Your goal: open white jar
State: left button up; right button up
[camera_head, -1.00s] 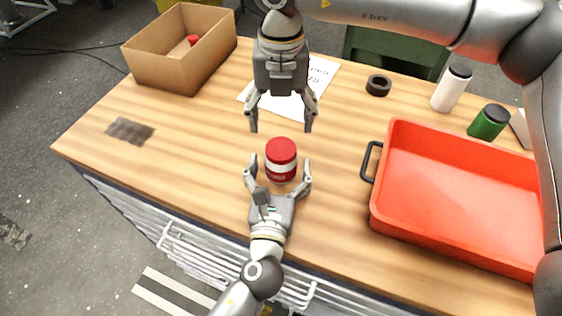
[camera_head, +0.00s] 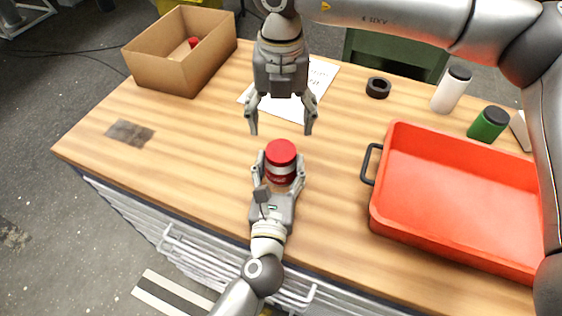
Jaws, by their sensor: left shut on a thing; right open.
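A red jar with a white band and a red lid (camera_head: 281,153) stands upright on the table. My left gripper (camera_head: 279,172) is shut on this jar, with one finger on each side of its body. My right gripper (camera_head: 281,131) hangs open and empty just behind and above the jar, its fingers pointing down. A white jar with a black lid (camera_head: 448,92) stands at the back right of the table, away from both grippers. A green jar with a black lid (camera_head: 488,124) is near it.
A red-orange tray (camera_head: 455,245) with a black handle fills the right side. A cardboard box (camera_head: 160,72) holding a small red thing stands at the back left. A printed sheet (camera_head: 318,82) and a black ring (camera_head: 378,87) lie at the back. The left table area is mostly clear.

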aim_at(281, 150)
pick_arm(q)
grip_shut()
pick_arm(e)
jog(key=m, duration=0.4)
jog(key=shift+m, duration=0.3)
jog(key=shift+f, duration=3.95)
